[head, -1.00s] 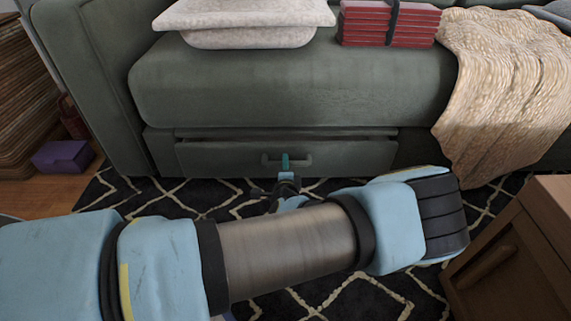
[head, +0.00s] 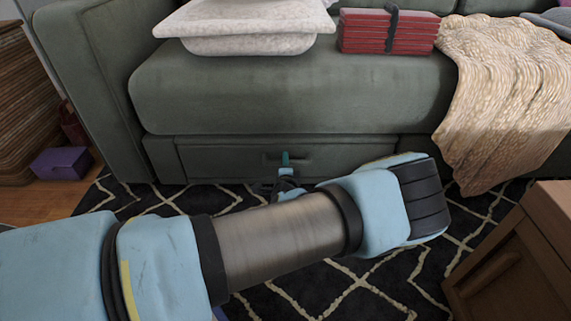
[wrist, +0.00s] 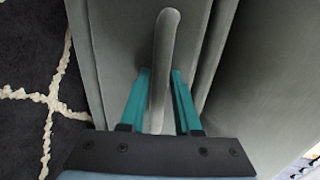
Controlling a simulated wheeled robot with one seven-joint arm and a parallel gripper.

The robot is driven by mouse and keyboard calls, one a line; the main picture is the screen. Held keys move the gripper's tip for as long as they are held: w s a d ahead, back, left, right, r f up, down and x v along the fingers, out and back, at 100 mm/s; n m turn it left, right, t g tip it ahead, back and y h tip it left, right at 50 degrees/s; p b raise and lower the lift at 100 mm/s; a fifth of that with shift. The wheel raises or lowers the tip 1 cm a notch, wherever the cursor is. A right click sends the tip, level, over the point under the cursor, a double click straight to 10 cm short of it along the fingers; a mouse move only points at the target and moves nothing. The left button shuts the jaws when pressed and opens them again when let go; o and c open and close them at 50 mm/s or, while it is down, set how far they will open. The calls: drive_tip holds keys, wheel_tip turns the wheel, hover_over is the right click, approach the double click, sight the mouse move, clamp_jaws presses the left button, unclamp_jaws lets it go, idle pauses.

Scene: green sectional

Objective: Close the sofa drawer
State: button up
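The sofa drawer (head: 225,157) is a grey-green panel low in the front of the sofa. Its face sits about level with the surrounding frame, with no open gap visible along its top edge. Its bar handle (head: 300,160) is at the middle right of the panel and runs upright through the wrist view (wrist: 166,50). My gripper (head: 285,158) is at the handle. Its teal fingers (wrist: 160,85) lie on either side of the bar, close against it. The head view shows only a little of the fingers, and my arm hides part of the floor below.
A patterned dark rug (head: 370,290) covers the floor before the sofa (head: 290,95). A wooden cabinet (head: 520,260) stands at the lower right. A beige blanket (head: 500,90) hangs over the sofa front. A purple box (head: 62,163) is at the left.

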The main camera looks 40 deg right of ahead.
drive_tip(key=shift+o, duration=1.3)
drive_tip(key=p+v, duration=0.4)
drive_tip(key=v, duration=0.7)
drive_tip(key=shift+w, duration=0.1)
